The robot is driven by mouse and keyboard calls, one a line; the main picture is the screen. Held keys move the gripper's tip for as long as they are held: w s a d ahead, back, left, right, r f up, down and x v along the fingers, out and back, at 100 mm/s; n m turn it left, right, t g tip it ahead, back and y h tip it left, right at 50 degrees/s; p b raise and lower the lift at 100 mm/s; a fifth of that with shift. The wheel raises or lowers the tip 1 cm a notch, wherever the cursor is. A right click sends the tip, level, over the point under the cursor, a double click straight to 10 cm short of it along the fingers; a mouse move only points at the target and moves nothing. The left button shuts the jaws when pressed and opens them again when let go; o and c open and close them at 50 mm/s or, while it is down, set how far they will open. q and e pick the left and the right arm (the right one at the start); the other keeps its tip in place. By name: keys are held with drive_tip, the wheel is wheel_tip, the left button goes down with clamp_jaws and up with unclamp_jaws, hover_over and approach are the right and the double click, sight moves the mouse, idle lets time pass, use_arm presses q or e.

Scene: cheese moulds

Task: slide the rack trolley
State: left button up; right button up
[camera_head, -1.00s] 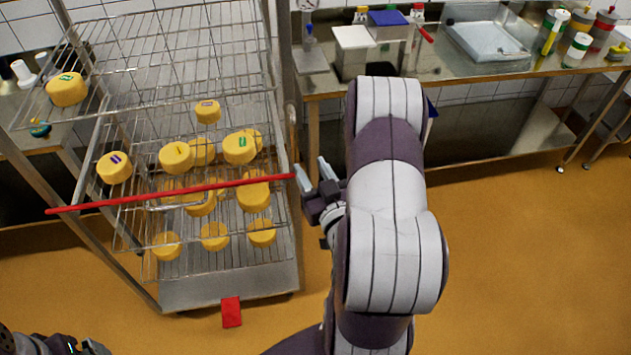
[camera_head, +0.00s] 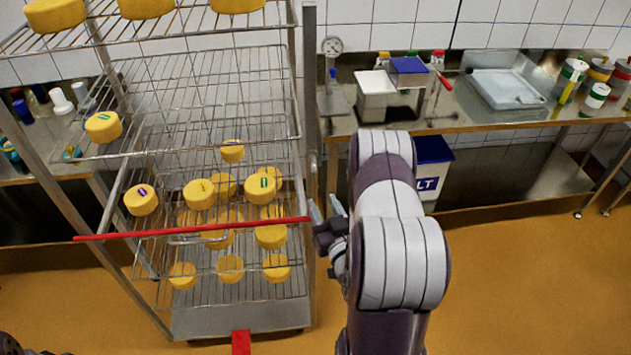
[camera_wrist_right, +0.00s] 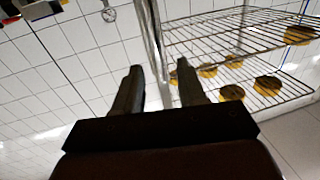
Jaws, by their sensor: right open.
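The rack trolley (camera_head: 235,318) is a tall metal frame with wire shelves holding several yellow cheeses, at the left in the head view. A red bar (camera_head: 190,229) crosses its front. My right gripper (camera_head: 325,207) is open, beside the trolley's right upright (camera_head: 311,120) and near the bar's right end. In the right wrist view the upright (camera_wrist_right: 152,30) lines up with the gap between the open fingers (camera_wrist_right: 160,68); I cannot tell whether it is between them or beyond. No contact is clear. Only a dark sliver of my body shows at the lower left; my left gripper is not visible.
A steel bench (camera_head: 450,110) with a scale, boxes, a tray and jars stands along the wall at the right. A blue and white bin (camera_head: 430,170) is under it. A red piece (camera_head: 241,342) is at the trolley's foot. The orange floor (camera_head: 530,280) at the right is clear.

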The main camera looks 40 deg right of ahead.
sight(315, 188)
drive_tip(key=p+x, duration=0.1)
drive_tip(key=x, duration=0.6)
drive_tip(key=shift+w+f+p, duration=0.1)
drive_tip(key=shift+w+p, duration=0.05)
drive_tip(key=shift+p, duration=0.2)
